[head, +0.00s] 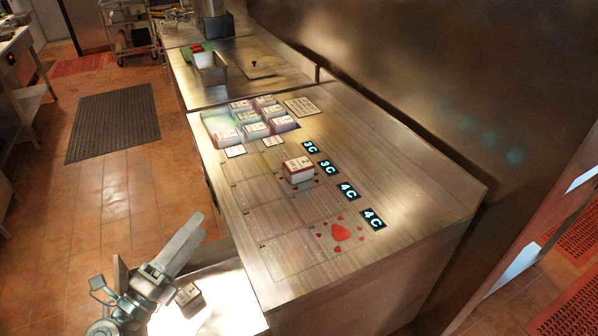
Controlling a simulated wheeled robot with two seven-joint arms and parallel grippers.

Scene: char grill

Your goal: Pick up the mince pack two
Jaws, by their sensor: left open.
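Several white packs with red-edged sides (250,120) stand grouped at the far left of the steel counter. One similar pack (298,169) stands alone on a marked square near the counter's middle. The labels are too small to tell which is mince pack two. My right gripper is out of view.
The steel counter (400,200) has several lit number tags (348,190) along its back and a red-spotted mark (340,231) near its right end. A metal container (210,66) stands farther back. A dark mat (113,122) lies on the tiled floor.

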